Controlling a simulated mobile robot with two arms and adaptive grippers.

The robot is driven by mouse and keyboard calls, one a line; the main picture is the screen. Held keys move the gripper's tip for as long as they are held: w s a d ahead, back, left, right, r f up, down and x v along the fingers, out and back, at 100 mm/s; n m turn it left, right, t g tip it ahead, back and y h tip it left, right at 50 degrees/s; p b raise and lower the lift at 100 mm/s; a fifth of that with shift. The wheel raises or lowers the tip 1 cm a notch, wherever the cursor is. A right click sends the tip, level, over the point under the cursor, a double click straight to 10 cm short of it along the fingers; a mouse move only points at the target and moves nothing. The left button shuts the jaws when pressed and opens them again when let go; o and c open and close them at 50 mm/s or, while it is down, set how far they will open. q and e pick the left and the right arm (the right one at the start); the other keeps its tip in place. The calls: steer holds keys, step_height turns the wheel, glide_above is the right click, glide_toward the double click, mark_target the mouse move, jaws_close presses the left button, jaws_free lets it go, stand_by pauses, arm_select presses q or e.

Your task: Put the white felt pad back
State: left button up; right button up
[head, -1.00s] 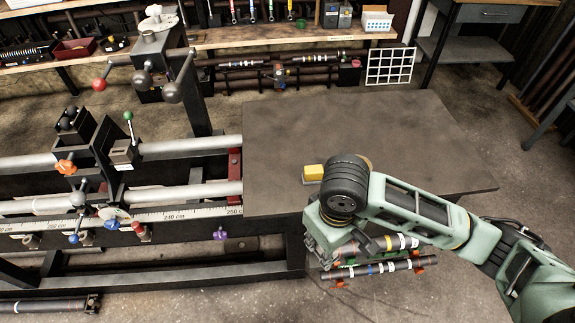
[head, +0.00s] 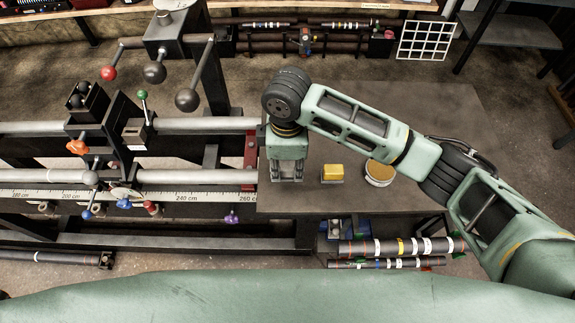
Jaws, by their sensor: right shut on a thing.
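My right gripper (head: 287,178) points down over the left part of the dark table top, its wrist bent above it. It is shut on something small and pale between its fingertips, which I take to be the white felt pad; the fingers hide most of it. I cannot tell whether it touches the table. To its right sits a yellow block (head: 333,171) on a pale base. Further right is a round tin (head: 380,175) with a tan top, partly under my right arm. My left gripper is not in view.
The dark table (head: 440,110) is bare at the back and right. The lathe rails (head: 200,176) with a scale (head: 150,197) adjoin it on the left. Lever knobs (head: 187,100) stand up behind. Dark striped shafts (head: 400,247) lie below the front edge. A white grid (head: 425,41) stands behind.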

mark_target(287, 170)
steer(key=shift+w+f, duration=0.75)
steer(key=shift+w, duration=0.35)
step_height(287, 170, down, 3)
steer(key=shift+f+p, duration=0.1)
steer(key=shift+p, duration=0.65)
steer(key=shift+f, duration=0.35)
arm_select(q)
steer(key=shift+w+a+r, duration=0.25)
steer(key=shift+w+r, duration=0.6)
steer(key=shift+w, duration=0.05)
arm_select(e)
steer(key=shift+f, duration=0.1)
steer(key=o, duration=0.8)
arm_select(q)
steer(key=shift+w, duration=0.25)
arm_select(e)
steer(key=shift+o, duration=1)
arm_select(q)
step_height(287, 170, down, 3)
steer(key=b, duration=0.3)
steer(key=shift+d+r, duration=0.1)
arm_select(e)
step_height(287, 170, up, 12)
